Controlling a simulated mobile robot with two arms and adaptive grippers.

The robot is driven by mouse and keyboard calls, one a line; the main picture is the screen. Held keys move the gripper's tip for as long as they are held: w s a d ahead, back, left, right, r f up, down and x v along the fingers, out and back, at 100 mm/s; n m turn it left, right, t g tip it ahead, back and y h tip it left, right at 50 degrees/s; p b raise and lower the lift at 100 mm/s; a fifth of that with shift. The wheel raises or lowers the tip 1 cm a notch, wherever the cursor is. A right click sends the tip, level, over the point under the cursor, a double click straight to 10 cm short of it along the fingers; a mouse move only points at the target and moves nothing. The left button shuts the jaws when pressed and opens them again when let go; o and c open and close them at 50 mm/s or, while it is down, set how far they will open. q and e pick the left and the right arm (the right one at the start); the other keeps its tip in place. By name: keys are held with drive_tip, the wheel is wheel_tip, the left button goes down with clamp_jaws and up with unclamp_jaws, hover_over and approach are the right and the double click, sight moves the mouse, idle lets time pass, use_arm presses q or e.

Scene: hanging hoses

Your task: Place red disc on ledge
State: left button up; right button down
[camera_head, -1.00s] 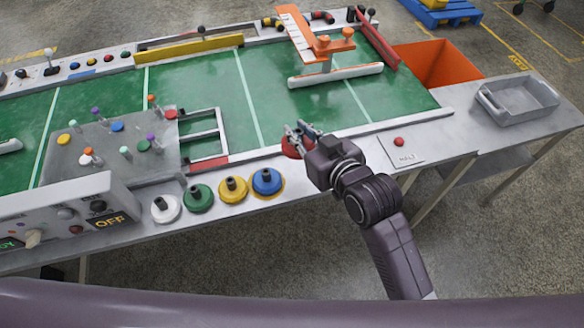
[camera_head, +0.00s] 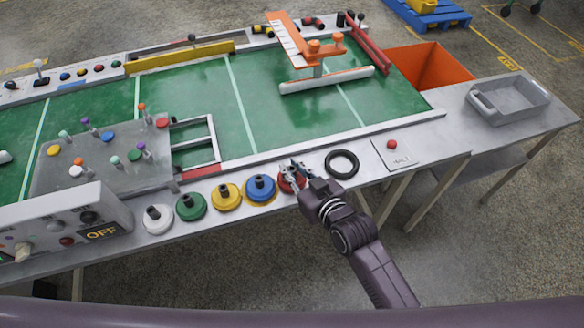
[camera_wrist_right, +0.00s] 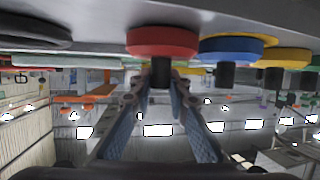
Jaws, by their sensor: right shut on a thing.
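My right gripper (camera_head: 293,169) is shut on the black knob of the red disc (camera_head: 285,183). The red disc is on or just above the grey front ledge (camera_head: 366,169), just right of the blue disc (camera_head: 259,188); I cannot tell if it touches the ledge. In the right wrist view, which is upside down, the fingers (camera_wrist_right: 160,82) close around the knob under the red disc (camera_wrist_right: 162,41). The blue disc (camera_wrist_right: 230,49) is close beside it there. My left gripper is not in view.
Yellow (camera_head: 227,197), green (camera_head: 190,206) and white (camera_head: 157,219) discs line the ledge to the left. A grey tray (camera_head: 508,101) stands farther right.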

drive_tip(key=shift+f, duration=0.15)
drive_tip(key=c, duration=1.8)
unclamp_jaws()
drive_tip(key=shift+c, duration=0.2)
